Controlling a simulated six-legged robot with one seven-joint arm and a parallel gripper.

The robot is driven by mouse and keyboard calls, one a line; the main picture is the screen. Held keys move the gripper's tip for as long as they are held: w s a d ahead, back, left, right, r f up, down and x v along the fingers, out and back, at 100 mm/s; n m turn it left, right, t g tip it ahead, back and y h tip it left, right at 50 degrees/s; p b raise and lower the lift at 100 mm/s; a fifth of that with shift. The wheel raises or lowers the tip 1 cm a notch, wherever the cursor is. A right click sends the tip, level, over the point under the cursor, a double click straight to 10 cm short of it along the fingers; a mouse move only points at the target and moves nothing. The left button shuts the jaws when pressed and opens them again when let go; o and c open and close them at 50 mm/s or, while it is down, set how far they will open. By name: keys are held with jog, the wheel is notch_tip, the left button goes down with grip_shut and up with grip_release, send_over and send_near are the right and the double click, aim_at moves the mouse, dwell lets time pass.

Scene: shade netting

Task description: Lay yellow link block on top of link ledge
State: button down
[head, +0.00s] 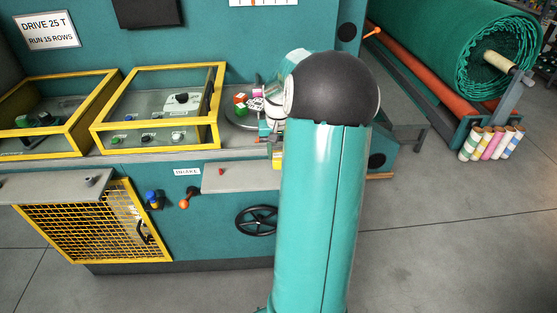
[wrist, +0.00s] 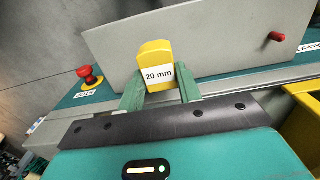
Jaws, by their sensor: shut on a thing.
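The yellow link block (wrist: 154,52), with a white "20 mm" label, stands between the two green fingers of my gripper (wrist: 160,88) in the wrist view. My gripper is shut on it. In the head view a small part of the yellow block (head: 277,160) shows beside my arm, which hides the rest. A grey ledge with a red peg (head: 225,180) juts from the front of the teal machine, below and left of the block; I take it as the link ledge. In the wrist view the grey ledge (wrist: 205,48) lies beyond the block, and any gap between them is unclear.
Another grey ledge with a dark knob (head: 60,188) is at the left, above a yellow mesh guard (head: 85,225). A black handwheel (head: 257,221) sits under the right ledge. A turntable (head: 238,117) holds coloured pieces. A red button (wrist: 88,76) is near the gripper.

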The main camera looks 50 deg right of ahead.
aim_at(279, 153)
jog(key=shift+w+d+f, duration=0.25)
jog(key=shift+d+f, duration=0.05)
jog(key=shift+f, duration=0.25)
jog(key=shift+w+d+f, duration=0.1)
jog(key=shift+d+f, duration=0.05)
jog(key=shift+f, duration=1.5)
jog(key=shift+f, duration=0.1)
jog(key=c, duration=1)
grip_release()
jog(key=shift+o, duration=0.2)
